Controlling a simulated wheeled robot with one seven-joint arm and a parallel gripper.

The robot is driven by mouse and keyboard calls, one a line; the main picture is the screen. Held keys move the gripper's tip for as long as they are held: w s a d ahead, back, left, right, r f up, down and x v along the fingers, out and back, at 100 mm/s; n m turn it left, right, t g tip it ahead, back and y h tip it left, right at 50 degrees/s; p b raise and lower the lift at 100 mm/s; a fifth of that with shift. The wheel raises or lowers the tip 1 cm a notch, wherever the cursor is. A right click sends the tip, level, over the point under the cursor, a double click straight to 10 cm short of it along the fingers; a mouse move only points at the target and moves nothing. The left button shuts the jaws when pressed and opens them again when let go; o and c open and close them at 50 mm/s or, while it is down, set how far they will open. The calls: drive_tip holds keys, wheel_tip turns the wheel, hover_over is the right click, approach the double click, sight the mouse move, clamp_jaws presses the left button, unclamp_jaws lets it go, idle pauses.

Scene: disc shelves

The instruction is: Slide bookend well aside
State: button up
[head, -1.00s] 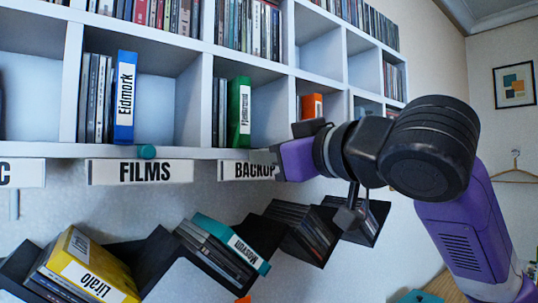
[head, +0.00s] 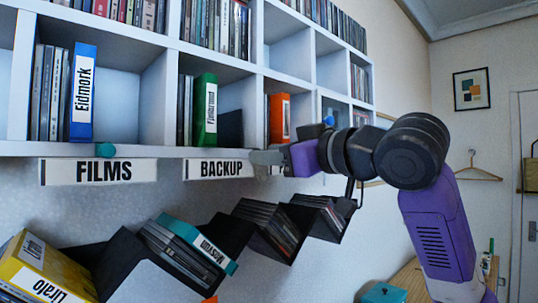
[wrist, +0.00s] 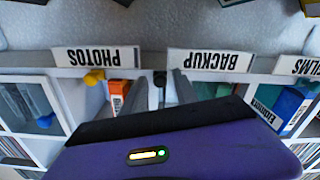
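My gripper (head: 254,157) is at the front edge of the shelf, by the right end of the BACKUP label (head: 219,169). In the wrist view, which is upside down, its two fingers (wrist: 161,90) are apart. A small black piece (wrist: 160,78) shows between them; I cannot tell whether they touch it. A dark upright panel (head: 230,128), which looks like the bookend, stands in the BACKUP compartment right of the green case (head: 204,110). Its lower part is hard to make out.
A blue Eidmark case (head: 83,92) stands with discs above FILMS. An orange case (head: 278,118) stands right of the BACKUP compartment. Tilted black racks hold a yellow case (head: 38,265) and a teal case (head: 198,243) below.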

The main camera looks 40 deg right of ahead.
idle(0.3)
drive_tip(key=s+b, duration=0.1)
drive_tip(key=s, duration=0.6)
drive_tip(key=shift+s+b, duration=0.4)
